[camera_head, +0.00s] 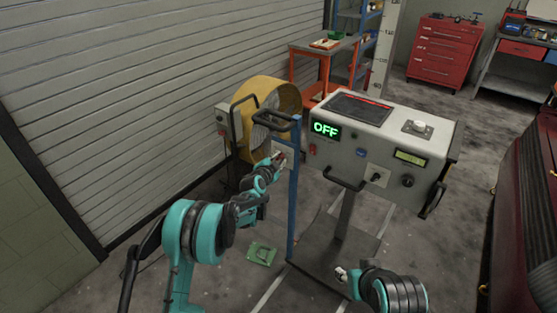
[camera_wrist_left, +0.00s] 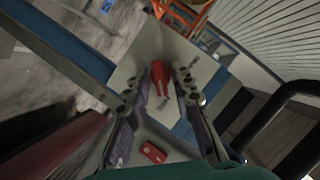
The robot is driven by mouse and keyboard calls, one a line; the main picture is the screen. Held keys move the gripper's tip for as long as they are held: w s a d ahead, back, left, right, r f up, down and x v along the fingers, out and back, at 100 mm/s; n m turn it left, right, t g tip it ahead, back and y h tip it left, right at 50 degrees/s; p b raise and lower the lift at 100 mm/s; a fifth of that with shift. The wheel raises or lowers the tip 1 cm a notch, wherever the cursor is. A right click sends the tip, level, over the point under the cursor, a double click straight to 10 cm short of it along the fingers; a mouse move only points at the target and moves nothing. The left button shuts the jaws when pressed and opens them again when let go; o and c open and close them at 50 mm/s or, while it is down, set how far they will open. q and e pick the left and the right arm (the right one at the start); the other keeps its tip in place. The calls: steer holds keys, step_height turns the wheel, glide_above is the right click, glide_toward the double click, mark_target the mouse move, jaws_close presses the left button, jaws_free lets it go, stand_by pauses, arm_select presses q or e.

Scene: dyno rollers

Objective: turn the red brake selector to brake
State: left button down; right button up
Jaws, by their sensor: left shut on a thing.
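The red brake selector (camera_wrist_left: 160,76) is a tapered red handle on a pale plate (camera_wrist_left: 132,70), seen in the left wrist view. My left gripper (camera_wrist_left: 163,88) has its two fingers on either side of the selector and is shut on it. In the head view my left gripper (camera_head: 279,157) is at the small pale panel beside the blue post, and it mostly hides the selector. The handle's exact setting is hard to read; dark label marks on the plate are too small to read. My right gripper (camera_head: 343,273) is low at the bottom centre, away from the panel; its jaws are too small to judge.
A blue post (camera_head: 293,195) with a black handle stands close to my left gripper. The grey console (camera_head: 385,140) has a green OFF display (camera_head: 326,130). A yellow fan (camera_head: 283,92) is behind. A small red part (camera_wrist_left: 153,152) shows low in the wrist view.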

arm_select(q)
steer(key=n+g, duration=0.1)
steer(key=n+h+p, duration=0.1)
steer(key=n, duration=0.1)
steer(key=shift+w+a+r+g, duration=0.1)
steer(key=shift+a+g, duration=0.1)
steer(key=shift+g, duration=0.2)
steer(key=n+h, duration=0.1)
steer(key=n+g+h, duration=0.1)
steer(key=n, duration=0.1)
steer(key=shift+w+a+n+p, duration=0.1)
steer(key=shift+a+n+p, duration=0.05)
steer(key=shift+n+p, duration=0.2)
steer(key=shift+w+a+f+n+g+h+b, duration=0.15)
steer(key=shift+n+g+h, duration=0.35)
steer(key=shift+n+h, duration=0.65)
steer(key=shift+s+d+f+n+g+h+b, duration=0.15)
steer(key=shift+n+g+h, duration=0.45)
steer(key=shift+n, duration=1)
steer(key=shift+w+a+r, duration=0.1)
steer(key=shift+r, duration=0.05)
steer(key=c, duration=1.6)
jaws_free()
